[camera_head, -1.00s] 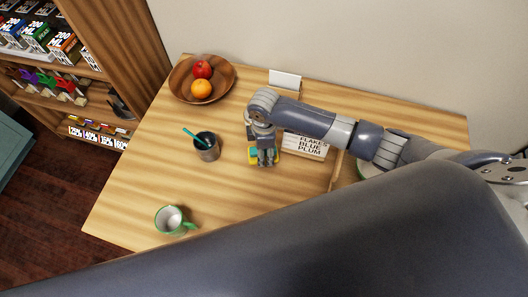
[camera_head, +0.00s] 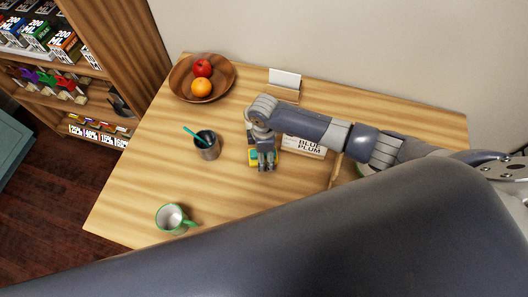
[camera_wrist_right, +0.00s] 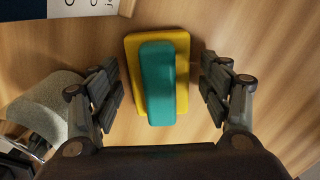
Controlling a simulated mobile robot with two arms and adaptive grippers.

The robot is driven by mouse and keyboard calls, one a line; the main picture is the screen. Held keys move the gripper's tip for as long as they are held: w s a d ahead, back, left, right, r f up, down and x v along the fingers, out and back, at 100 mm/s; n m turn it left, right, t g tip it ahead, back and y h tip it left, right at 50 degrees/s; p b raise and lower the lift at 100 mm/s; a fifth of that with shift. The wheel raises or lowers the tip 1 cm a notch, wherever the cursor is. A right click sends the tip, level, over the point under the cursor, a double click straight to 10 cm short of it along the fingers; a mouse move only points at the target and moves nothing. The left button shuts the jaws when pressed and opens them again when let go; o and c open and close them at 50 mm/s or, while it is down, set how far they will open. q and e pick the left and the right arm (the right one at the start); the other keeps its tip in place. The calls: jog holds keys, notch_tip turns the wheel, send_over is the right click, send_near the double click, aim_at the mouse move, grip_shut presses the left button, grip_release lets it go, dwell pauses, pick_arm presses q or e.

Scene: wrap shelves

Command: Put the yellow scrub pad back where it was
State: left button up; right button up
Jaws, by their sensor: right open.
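The yellow scrub pad (camera_wrist_right: 182,104) lies flat on the wooden table with a teal block-shaped part (camera_wrist_right: 157,83) on top. In the head view the pad (camera_head: 251,156) is mostly hidden under my right gripper (camera_head: 265,167). My right gripper is open, with its two fingers on either side of the pad in the wrist view. A gap shows between each finger and the pad. My left gripper is not in view.
A dark cup (camera_head: 208,150) with a teal utensil stands left of the gripper. A lettered sign (camera_head: 305,146) is close on the right. A fruit bowl (camera_head: 184,87) and a green-rimmed mug (camera_head: 170,221) stand farther off. The left front of the table is mostly clear.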

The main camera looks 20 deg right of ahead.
notch_tip(320, 180, up, 12)
jog(key=shift+r+b, duration=0.15)
jog(key=shift+b, duration=0.25)
jog(key=shift+s, duration=0.1)
dwell(0.6)
